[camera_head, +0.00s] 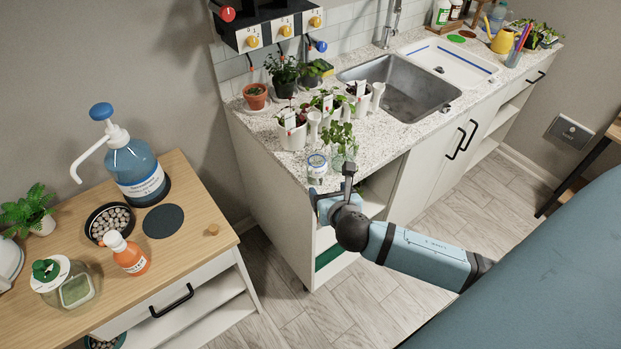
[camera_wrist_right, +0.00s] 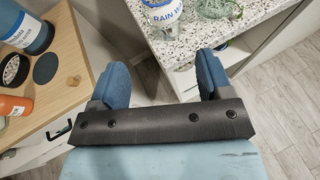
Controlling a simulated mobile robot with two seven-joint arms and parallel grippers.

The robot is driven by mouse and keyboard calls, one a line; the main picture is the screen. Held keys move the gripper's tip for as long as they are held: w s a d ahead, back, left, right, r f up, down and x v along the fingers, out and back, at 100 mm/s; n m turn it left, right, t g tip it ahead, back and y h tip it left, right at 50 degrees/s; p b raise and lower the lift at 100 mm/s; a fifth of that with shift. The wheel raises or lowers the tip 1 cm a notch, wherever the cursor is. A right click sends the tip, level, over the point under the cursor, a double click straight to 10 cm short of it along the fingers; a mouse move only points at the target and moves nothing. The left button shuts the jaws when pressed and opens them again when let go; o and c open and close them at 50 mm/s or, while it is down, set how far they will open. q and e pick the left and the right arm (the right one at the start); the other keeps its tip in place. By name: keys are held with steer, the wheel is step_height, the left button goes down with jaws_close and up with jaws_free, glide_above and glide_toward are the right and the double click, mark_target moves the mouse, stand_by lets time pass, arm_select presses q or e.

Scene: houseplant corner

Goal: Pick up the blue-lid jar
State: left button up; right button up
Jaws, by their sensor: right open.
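A small jar (camera_head: 317,168) with a white label and bluish top stands upright at the front left corner of the granite counter. In the right wrist view the jar (camera_wrist_right: 165,14) shows at the top edge, its label reading "RAIN" and its top cut off. My right gripper (camera_head: 331,196) is just in front of and below the jar in the head view. In the wrist view its two blue fingers (camera_wrist_right: 162,72) are spread wide with nothing between them, and the jar is beyond them, apart. My left gripper is not in view.
A glass (camera_head: 342,146) with a leafy cutting stands close to the right of the jar. White pots (camera_head: 292,137) with seedlings stand behind it. The counter's front edge (camera_wrist_right: 245,50) lies near my right fingers. A wooden cabinet (camera_head: 200,190) with bottles is at left.

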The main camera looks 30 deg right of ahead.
mark_target(319, 174)
steer(key=x, duration=0.9)
steer(key=shift+w+d+r, duration=0.1)
steer(key=shift+d, duration=0.1)
steer(key=p+x, duration=0.1)
steer(key=x, duration=0.3)
steer(key=shift+w+d+f, duration=0.15)
steer(key=shift+d+f, duration=0.05)
steer(key=shift+f, duration=0.05)
steer(key=c, duration=0.8)
steer(key=shift+r, duration=0.15)
